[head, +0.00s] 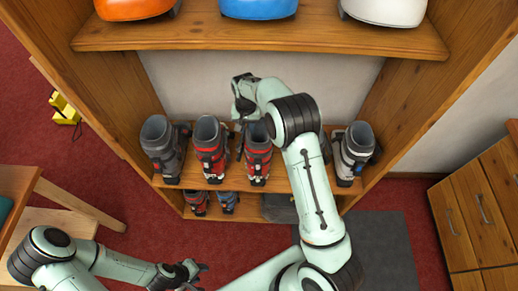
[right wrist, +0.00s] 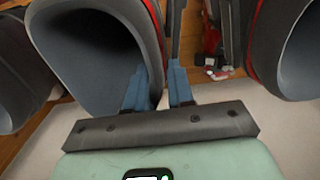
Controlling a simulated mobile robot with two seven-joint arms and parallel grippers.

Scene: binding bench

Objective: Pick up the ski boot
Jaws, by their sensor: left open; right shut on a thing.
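Several ski boots stand upright in a row on the wooden shelf. A red and dark grey boot (head: 257,155) stands near the middle, partly behind my right arm. My right gripper (head: 241,128) reaches down at this boot's left rim. In the right wrist view, my right gripper (right wrist: 158,88) is shut on the rim wall of the boot (right wrist: 85,50), one finger inside its opening. Another red boot (head: 210,148) stands just left. A grey boot (head: 161,148) is at the far left, a grey-white boot (head: 352,152) at the right. My left gripper (head: 198,270) is open and empty, low in front of the shelf.
Orange (head: 135,8), blue (head: 258,8) and white (head: 385,10) helmets sit on the upper shelf (head: 300,38). More boots (head: 196,201) stand on the lower shelf. A wooden cabinet (head: 480,215) is at the right and a wooden table (head: 15,190) at the left. Red carpet lies in front.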

